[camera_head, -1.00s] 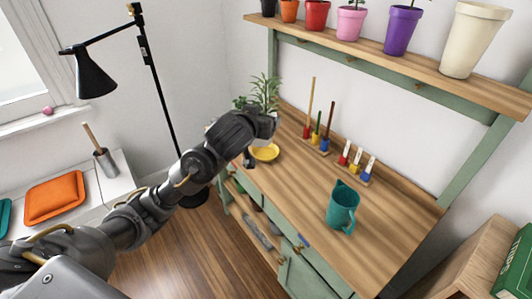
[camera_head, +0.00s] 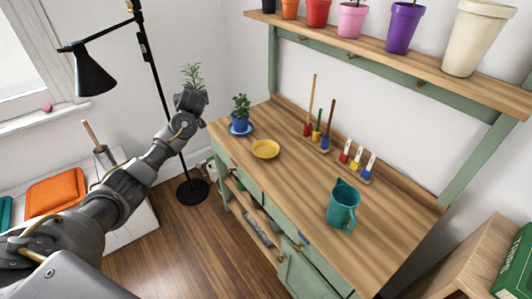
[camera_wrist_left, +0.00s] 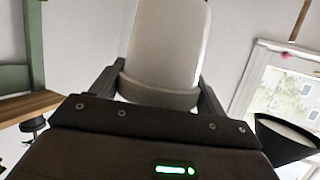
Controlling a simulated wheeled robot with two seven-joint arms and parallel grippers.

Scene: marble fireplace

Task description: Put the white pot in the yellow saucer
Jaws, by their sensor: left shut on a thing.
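The white pot (camera_wrist_left: 165,45) shows in the left wrist view between the two fingers of my left gripper (camera_wrist_left: 160,88), which is shut on it. In the head view my left gripper (camera_head: 190,98) is raised left of the bench's far end, in front of the lamp stand. The green plant (camera_head: 191,74) sticks up above it, while the pot is hidden by the gripper. The yellow saucer (camera_head: 265,150) lies empty on the bench top, to the right of and lower in the picture than the gripper. My right gripper is not in view.
A blue pot (camera_head: 240,122) with a plant stands on a blue saucer just behind the yellow saucer. Small tools in racks (camera_head: 318,143) line the bench's back. A teal watering can (camera_head: 343,205) stands nearer. A black floor lamp (camera_head: 150,75) rises at left.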

